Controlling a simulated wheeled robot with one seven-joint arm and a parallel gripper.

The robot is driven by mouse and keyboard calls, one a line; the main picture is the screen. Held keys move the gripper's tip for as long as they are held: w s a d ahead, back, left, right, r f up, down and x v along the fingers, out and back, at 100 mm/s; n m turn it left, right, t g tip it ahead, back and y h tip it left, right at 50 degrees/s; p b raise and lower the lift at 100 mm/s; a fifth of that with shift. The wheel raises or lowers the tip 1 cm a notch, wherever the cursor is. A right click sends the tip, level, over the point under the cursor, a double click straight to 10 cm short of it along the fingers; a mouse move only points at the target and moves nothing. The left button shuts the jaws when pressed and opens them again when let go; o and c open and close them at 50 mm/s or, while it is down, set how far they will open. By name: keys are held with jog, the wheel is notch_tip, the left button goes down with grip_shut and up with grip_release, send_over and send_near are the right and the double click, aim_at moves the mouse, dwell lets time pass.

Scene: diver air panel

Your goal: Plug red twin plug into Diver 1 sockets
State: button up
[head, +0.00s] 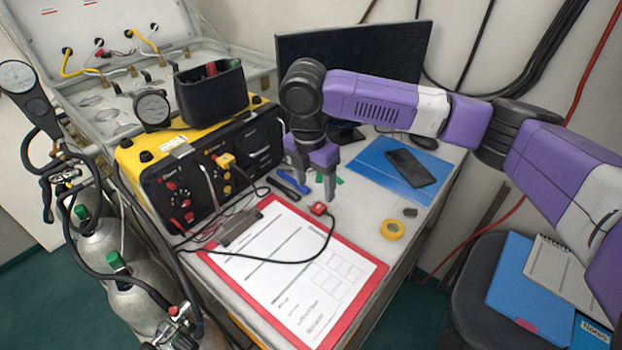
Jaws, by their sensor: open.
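The red twin plug (318,208) lies on the table at the top edge of the clipboard, with a black cable looping from it over the paper. My gripper (315,187) points down just above and behind the plug, fingers apart, with nothing visible between them. Whether a fingertip touches the plug I cannot tell. The yellow and black air panel (205,165) stands to the left. Its left section has red sockets (180,201), seemingly Diver 1; the label is too small to read surely. A yellow plug (226,160) sits at the section to its right.
A red-edged clipboard (290,275) fills the front of the table. Blue and black pens (291,182) lie left of my gripper. Yellow tape (392,230) and a phone (411,166) on a blue folder are to the right. Gas cylinders and hoses crowd the left.

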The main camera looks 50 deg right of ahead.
aim_at(317, 205)
jog(key=f, duration=0.6)
jog(key=shift+d+f, duration=0.3)
jog(key=shift+d, duration=0.05)
grip_shut()
grip_release()
